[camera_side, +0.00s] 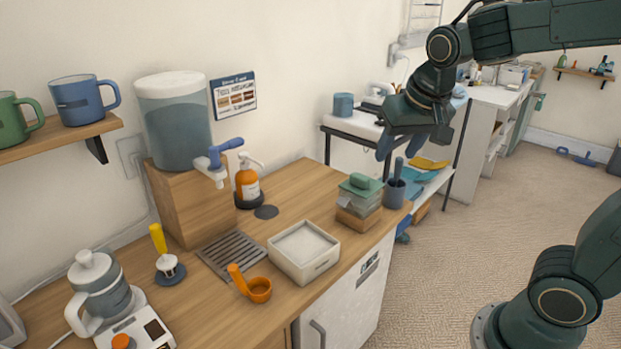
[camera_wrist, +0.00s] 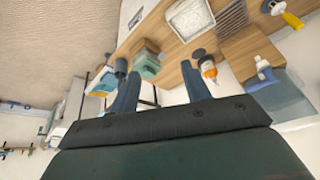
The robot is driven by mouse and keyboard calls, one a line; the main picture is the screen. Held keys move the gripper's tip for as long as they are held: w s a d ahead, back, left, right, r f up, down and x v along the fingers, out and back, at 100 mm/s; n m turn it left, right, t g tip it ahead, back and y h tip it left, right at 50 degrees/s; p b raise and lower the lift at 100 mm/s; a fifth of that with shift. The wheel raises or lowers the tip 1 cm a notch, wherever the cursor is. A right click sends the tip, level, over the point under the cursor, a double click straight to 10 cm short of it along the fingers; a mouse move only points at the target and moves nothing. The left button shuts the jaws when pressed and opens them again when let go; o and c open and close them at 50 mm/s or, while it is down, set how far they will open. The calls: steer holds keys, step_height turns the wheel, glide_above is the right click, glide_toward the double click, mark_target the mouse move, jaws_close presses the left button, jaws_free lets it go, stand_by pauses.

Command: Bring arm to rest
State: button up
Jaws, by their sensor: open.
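My gripper (camera_side: 409,143) hangs in the air at the upper right of the side view, beyond the right end of the wooden counter (camera_side: 330,196). Its dark fingers point down and are apart with nothing between them. In the wrist view my gripper (camera_wrist: 165,92) shows two spread blue-grey fingers, with the counter edge and wall beyond them. My arm reaches in from the upper right, raised clear of the counter.

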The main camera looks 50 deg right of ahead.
steer(key=s+a+n+y, duration=0.1)
steer(key=s+a+n, duration=0.1)
steer(key=s, duration=0.4)
steer(key=s+a+n+t+y, duration=0.1)
steer(key=s+a+n, duration=0.1)
steer(key=s+n, duration=0.2)
steer(key=s, duration=0.2)
steer(key=shift+s+a+f, duration=0.35)
steer(key=shift+s+f, duration=0.05)
